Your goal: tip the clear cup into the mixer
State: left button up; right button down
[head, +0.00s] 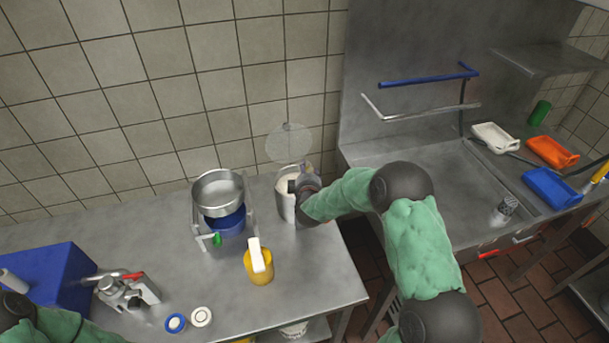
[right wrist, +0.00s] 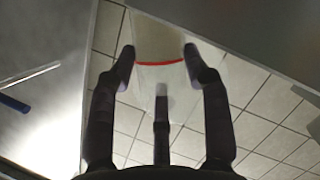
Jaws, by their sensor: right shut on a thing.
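My right gripper (head: 297,186) is shut on the clear cup; the fingers also show in the right wrist view (right wrist: 160,60). The clear cup (right wrist: 148,78) is see-through with a red band, and a pale area shows beyond the band. In the head view the cup is hard to make out against the gripper. A steel, pot-like vessel (head: 285,205) with a pale inside, which looks like the mixer, stands at the counter's back right, right beside the gripper. A clear round disc (head: 288,143) shows above it. My left gripper is not in view.
A steel pan (head: 218,186) and blue pan (head: 227,224) stand left of the vessel. A yellow jug (head: 258,270) with a white top is in front. A blue box (head: 45,275) and silver device (head: 125,292) are at left. The sink (head: 440,185) is right, past a gap.

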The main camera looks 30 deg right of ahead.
jog(key=shift+s+d+m, duration=0.15)
jog(key=shift+m, duration=0.35)
jog(key=shift+s+d+m+y+b, duration=0.1)
jog(key=shift+d+m+y+b, duration=0.2)
jog(key=shift+m+y+b, duration=0.65)
jog(key=m+b, duration=0.1)
jog(key=b, duration=0.1)
jog(key=m+y+b, duration=0.1)
jog(key=b, duration=0.1)
jog(key=shift+d+r, duration=0.3)
jog(key=shift+r+m+y+b, duration=0.25)
jog(key=shift+y+b, duration=0.2)
jog(key=shift+b, duration=0.35)
